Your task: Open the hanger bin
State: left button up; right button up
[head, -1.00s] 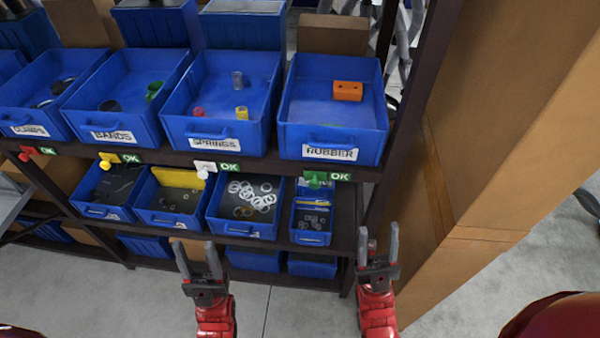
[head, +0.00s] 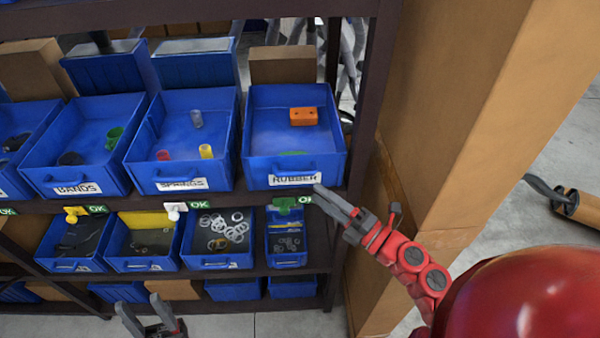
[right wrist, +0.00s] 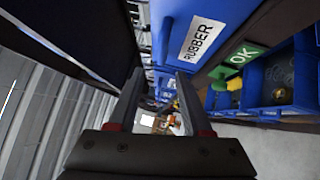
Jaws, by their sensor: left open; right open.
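No label that I can read says hanger. The blue bin labelled RUBBER (head: 296,134) stands at the right end of the upper shelf row, with an orange block (head: 303,116) and something green in it. Its handle is on the front above the label. My right gripper (head: 330,196) is open and empty, just below and right of that label; whether it touches the bin is unclear. In the right wrist view the RUBBER label (right wrist: 202,40) is above and right of the open fingers (right wrist: 160,98). My left gripper (head: 150,310) is open and empty, low in front of the shelf.
Blue bins labelled SPRINGS (head: 182,184) and BANDS (head: 76,188) stand to the left. Smaller bins (head: 217,262) sit below, under OK tags with coloured knobs. A dark shelf post (head: 352,100) and a tall cardboard-coloured block (head: 450,120) bound the right side.

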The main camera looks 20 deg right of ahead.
aim_at(298, 175)
jog(key=x, duration=0.2)
jog(key=p+x, duration=0.1)
jog(key=x, duration=0.1)
jog(key=p+x, duration=0.1)
jog(key=x, duration=0.1)
jog(key=shift+w+d, duration=0.25)
jog(key=shift+w, duration=0.05)
jog(key=shift+w+a+h+p, duration=0.25)
jog(key=shift+w+h+p, duration=0.05)
jog(key=shift+w, duration=0.2)
grip_shut()
dwell(0.9)
